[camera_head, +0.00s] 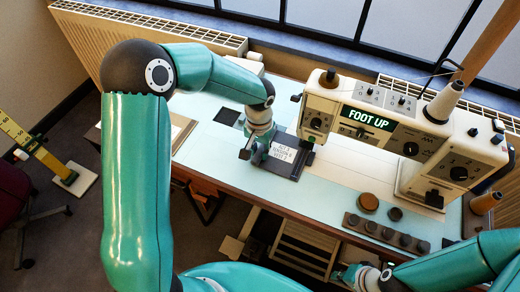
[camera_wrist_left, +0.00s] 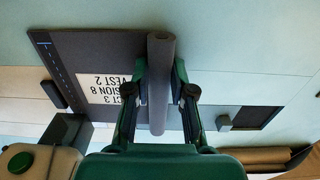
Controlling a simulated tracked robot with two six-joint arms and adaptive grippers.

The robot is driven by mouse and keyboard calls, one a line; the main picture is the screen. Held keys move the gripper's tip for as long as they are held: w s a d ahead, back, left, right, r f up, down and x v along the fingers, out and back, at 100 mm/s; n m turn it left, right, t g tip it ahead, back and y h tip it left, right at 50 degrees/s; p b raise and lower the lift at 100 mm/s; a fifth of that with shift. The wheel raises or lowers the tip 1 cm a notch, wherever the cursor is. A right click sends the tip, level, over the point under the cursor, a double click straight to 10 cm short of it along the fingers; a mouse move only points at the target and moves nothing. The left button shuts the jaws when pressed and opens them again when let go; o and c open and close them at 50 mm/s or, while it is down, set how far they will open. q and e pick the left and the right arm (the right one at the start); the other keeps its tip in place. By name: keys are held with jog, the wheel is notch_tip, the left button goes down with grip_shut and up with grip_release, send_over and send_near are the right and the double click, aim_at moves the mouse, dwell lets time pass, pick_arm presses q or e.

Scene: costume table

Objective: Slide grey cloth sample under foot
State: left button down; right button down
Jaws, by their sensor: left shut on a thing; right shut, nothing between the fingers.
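The grey cloth sample (camera_head: 270,166) lies flat on the pale table by the left end of the sewing machine (camera_head: 410,135); its white label reads ACT 3, VERSION 8, VEST 2. In the left wrist view the dark grey sample (camera_wrist_left: 110,50) has a raised grey roll (camera_wrist_left: 160,60) along it. My left gripper (camera_head: 250,150) is shut on that roll, with one finger on each side in the left wrist view (camera_wrist_left: 160,85). The machine's sign (camera_head: 367,118) reads FOOT UP. I cannot make out the foot clearly. My right gripper (camera_head: 362,276) is shut and empty, in front of the table.
A rack of dark round pieces (camera_head: 385,232) and a brown round lid (camera_head: 368,202) stand at the table's front right. A dark square patch (camera_head: 228,116) lies behind my left gripper. A thread cone (camera_head: 445,102) tops the machine. The table's front left is mostly clear.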

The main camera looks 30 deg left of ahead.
pick_arm(q)
jog(key=c, duration=0.9)
grip_release()
